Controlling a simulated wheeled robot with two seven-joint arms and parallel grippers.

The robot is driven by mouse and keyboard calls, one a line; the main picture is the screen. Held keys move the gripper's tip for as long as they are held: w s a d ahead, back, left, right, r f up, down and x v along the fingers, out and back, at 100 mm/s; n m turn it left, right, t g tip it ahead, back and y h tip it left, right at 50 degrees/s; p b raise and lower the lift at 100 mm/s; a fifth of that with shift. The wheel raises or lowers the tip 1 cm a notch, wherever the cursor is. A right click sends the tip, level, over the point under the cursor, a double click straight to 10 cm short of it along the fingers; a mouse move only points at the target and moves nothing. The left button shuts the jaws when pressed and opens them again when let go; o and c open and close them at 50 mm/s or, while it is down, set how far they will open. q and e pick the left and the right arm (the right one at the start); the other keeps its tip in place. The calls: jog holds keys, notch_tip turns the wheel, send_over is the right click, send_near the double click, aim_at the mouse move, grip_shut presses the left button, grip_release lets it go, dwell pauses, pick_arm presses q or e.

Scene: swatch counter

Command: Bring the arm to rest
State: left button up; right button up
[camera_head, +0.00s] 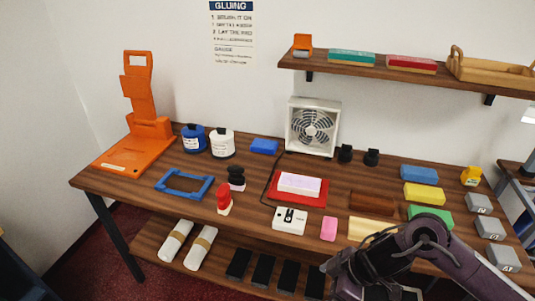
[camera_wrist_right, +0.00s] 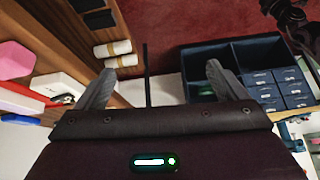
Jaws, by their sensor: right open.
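My right arm (camera_head: 435,247) comes in from the lower right in the head view, over the front edge of the counter (camera_head: 255,215). Its gripper end is at the bottom of that view and its fingers are hard to make out there. In the right wrist view my right gripper (camera_wrist_right: 157,88) shows two grey fingers spread wide with nothing between them. Beyond them are the red floor and the side of the counter. My left gripper is not in view.
A fan (camera_head: 313,127), an orange stand (camera_head: 145,105), glue bottles and several coloured blocks stand on the counter. A pink block (camera_head: 329,228) and a white device (camera_head: 290,221) are near the front edge. Dark blue bins (camera_wrist_right: 262,75) show in the wrist view.

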jog(key=w+f+m+t+y, duration=0.1)
jog(key=w+f+m+t, duration=0.35)
jog(key=f, duration=1.35)
jog(key=s+d+f+m+h, duration=0.25)
jog(key=d+f+m, duration=0.2)
jog(key=f, duration=0.55)
jog(key=s+d+f+m+g+h, duration=0.2)
jog(key=s+d+f, duration=0.2)
jog(key=s+f, duration=1)
jog(key=s+f+g+h, duration=0.1)
jog(key=s+f, duration=0.1)
jog(key=s, duration=0.8)
jog(key=s+d+f+g+h, duration=0.1)
jog(key=s+f+g, duration=0.1)
jog(key=s, duration=0.8)
jog(key=shift+s+d+f, duration=0.25)
jog(key=shift+s+f, duration=0.15)
jog(key=shift+f, duration=0.25)
